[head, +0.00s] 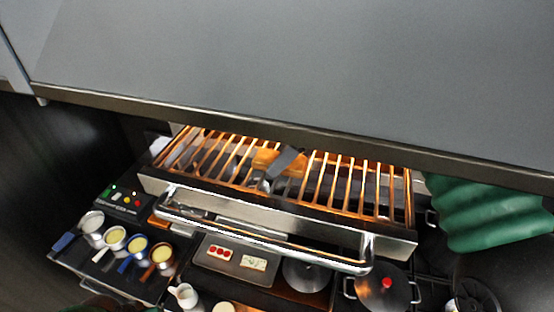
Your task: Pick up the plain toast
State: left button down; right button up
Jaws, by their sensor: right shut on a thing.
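The plain toast (265,159) is a small orange-brown piece at the middle of the glowing grill rack (340,185), under the front edge of the grey hood. My right gripper (277,170) is at the toast, with its dark grey fingers over and beside it. It is shut on the toast. The fingers hide part of the toast, and I cannot tell whether the toast is touching the bars. My left gripper is not in view.
The grey hood (300,60) overhangs the rack closely. A steel handle bar (270,243) runs along the rack's front.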

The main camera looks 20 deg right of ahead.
jog(key=shift+d, duration=0.15)
jog(key=shift+r+b, duration=0.45)
jog(key=shift+r, duration=0.25)
jog(key=shift+w+a+r, duration=0.1)
jog(key=shift+a+r, duration=0.1)
jog(key=shift+r, duration=0.35)
jog(key=s+b, duration=0.2)
jog(key=shift+s+a+r+b, duration=0.2)
jog(key=shift+s+a+b, duration=0.1)
jog(key=shift+a+b, duration=0.1)
jog(key=s+a+r+b, duration=0.2)
jog(key=s+b, duration=0.3)
jog(key=s, duration=0.8)
jog(key=shift+s+a, duration=0.15)
jog(key=shift+a, duration=0.05)
